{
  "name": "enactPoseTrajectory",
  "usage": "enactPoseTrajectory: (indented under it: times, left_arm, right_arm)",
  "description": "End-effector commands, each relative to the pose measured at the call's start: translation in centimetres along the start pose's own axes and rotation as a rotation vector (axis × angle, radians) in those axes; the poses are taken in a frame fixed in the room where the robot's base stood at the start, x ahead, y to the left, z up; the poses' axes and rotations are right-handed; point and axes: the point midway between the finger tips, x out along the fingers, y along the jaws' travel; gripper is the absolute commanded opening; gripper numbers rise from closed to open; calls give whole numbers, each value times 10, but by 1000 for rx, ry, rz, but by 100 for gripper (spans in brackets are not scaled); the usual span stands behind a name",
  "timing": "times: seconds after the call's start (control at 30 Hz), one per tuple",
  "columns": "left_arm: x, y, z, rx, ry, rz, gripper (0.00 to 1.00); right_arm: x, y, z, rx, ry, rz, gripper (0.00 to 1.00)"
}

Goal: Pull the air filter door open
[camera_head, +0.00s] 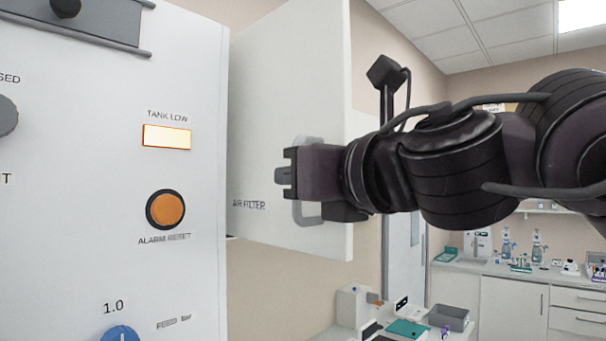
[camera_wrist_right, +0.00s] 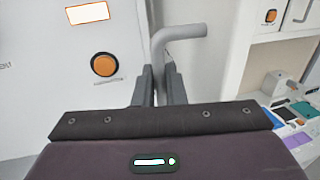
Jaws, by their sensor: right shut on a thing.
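The air filter door (camera_head: 262,120) is a white panel lettered "AIR FILTER", in the middle of the head view. It stands swung out at an angle from the white machine front (camera_head: 190,60). My right gripper (camera_head: 287,172) is at the door's grey bar handle (camera_head: 309,212), shut on it, and hides part of it. In the right wrist view the handle (camera_wrist_right: 182,32) curves up from between the dark fingers (camera_wrist_right: 158,85). My left gripper is in neither view.
The machine front carries a lit "TANK LOW" lamp (camera_head: 167,136), an orange alarm button (camera_head: 166,209) and a blue knob (camera_head: 121,334). A bench with a teal item (camera_head: 408,328) and a grey bin (camera_head: 449,318) stands lower right, beyond the door. A counter with drawers (camera_head: 577,322) lines the back.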

Motion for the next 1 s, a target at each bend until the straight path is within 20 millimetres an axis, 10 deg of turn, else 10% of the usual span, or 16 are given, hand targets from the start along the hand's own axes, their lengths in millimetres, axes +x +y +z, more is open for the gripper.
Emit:
enactPoseTrajectory:
  times: [0.33,0.47,1.0]
  left_arm:
    - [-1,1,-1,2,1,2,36]
    - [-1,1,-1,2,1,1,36]
    - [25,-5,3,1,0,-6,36]
  right_arm:
    - [-1,0,6,6,-14,-1,0]
    - [-1,0,5,5,-11,-1,26]
    - [-35,1,-1,0,-11,0,26]
